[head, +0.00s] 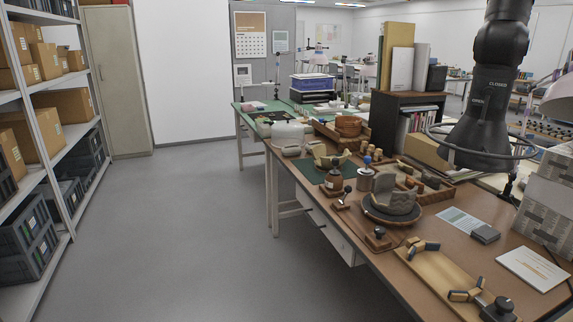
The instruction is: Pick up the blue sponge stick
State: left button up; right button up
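A small round blue tip (367,159), which looks like the blue sponge stick's head, shows just above a grey metal cup (364,182) on the brown workbench (470,208). Its stick is too small or hidden to make out. The cup stands behind and left of a grey curved sherd piece (390,199) on a dark round stand (392,215). Neither of my grippers can be seen in the head view.
A black cylindrical body with a ring (484,120) hangs over the bench's right side. The floor (200,235) left of the bench is clear.

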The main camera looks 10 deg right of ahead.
aim_at(367, 160)
jog(key=u, duration=0.2)
jog(key=i, duration=3)
jog(key=z, duration=1.9)
